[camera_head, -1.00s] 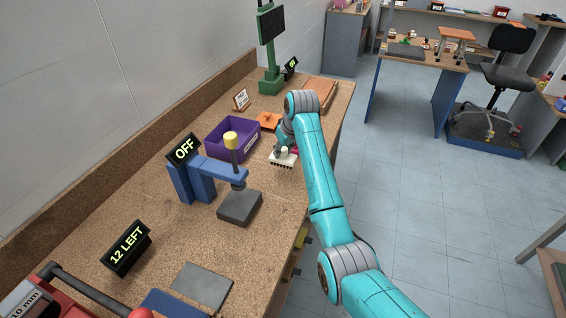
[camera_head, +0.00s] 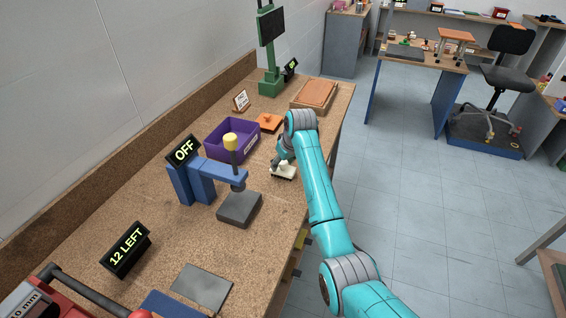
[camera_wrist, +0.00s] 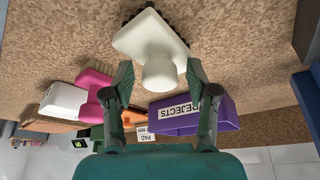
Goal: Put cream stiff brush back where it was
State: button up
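The cream stiff brush (camera_head: 285,173), a pale block with a round knob and dark bristles, is on the cork-topped bench, right of the purple bin. In the wrist view the brush (camera_wrist: 148,40) lies just beyond my fingertips, its knob between them. My gripper (camera_wrist: 160,78) is open, with a visible gap on each side of the knob. In the head view my gripper (camera_head: 281,160) is low over the brush and partly hides it.
The purple REJECTS bin (camera_head: 253,146) and the blue press (camera_head: 190,182) stand to the left. A pink-handled item with a white block (camera_wrist: 66,98) lies near the gripper in the wrist view. An orange-topped box (camera_head: 316,94) is farther back. Bare bench lies in front.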

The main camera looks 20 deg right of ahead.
jog(key=v, duration=1.2)
jog(key=shift+r, duration=0.1)
